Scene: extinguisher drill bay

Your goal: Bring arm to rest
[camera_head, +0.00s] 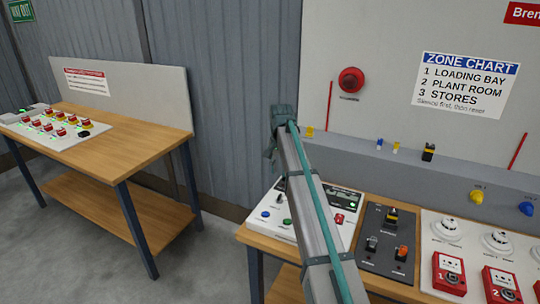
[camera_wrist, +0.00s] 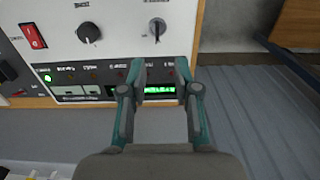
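My arm (camera_head: 315,210) reaches up from the bottom of the head view, with its end in front of the wall. My gripper (camera_wrist: 160,72) shows in the wrist view with its two fingers apart and nothing between them. Beyond the fingers is a control panel (camera_wrist: 120,45) with a lit green display, knobs and a red switch. I cannot tell the exact gap to it. In the head view the same panel (camera_head: 268,208) lies on the bench, partly hidden by my arm. The fingers are hard to make out in the head view.
The right bench (camera_head: 258,243) also carries a dark switch panel (camera_head: 386,240) and red call points (camera_head: 449,274). A grey ledge with small coloured items runs behind it. Another table (camera_head: 132,148) with a button panel stands left, with open floor between.

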